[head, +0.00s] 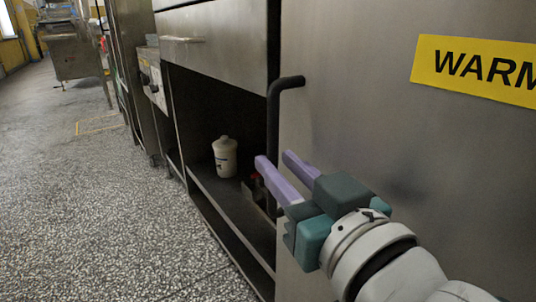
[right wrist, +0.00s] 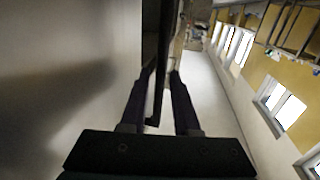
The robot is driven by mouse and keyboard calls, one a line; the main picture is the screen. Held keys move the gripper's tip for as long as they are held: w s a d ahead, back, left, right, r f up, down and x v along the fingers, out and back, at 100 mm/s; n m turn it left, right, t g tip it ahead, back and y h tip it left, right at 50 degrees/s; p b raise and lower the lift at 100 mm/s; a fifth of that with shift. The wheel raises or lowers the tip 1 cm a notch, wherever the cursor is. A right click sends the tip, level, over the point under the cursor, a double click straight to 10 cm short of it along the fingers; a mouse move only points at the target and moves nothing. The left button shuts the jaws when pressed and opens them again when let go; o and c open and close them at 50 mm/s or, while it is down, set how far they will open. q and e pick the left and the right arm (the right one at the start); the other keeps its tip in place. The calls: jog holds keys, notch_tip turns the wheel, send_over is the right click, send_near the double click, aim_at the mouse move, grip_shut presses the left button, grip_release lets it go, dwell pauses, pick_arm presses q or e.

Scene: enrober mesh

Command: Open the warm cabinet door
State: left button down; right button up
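The warm cabinet door (head: 350,120) is the big steel panel at the right of the head view, with a yellow WARM label (head: 470,68). Its black bar handle (head: 273,120) runs upright along the door's left edge. It looks shut, though its far edge seam is hard to see. My right gripper (head: 275,158) has its purple fingers open, one on each side of the handle. In the right wrist view the handle (right wrist: 161,75) runs between the two dark fingers, with gaps beside it. My left gripper is not in view.
Left of the door is an open steel bay (head: 205,115) with a white tub (head: 225,157) on its low shelf (head: 215,190). A steel drawer front (head: 215,45) is above it. The speckled floor (head: 100,200) at the left is clear.

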jog(key=b+x, duration=0.2)
jog(key=x, duration=0.2)
jog(key=shift+w+a+f, duration=0.1)
jog(key=shift+w, duration=0.2)
jog(key=shift+w+a, duration=0.25)
jog(key=shift+w, duration=0.25)
grip_shut()
dwell(0.7)
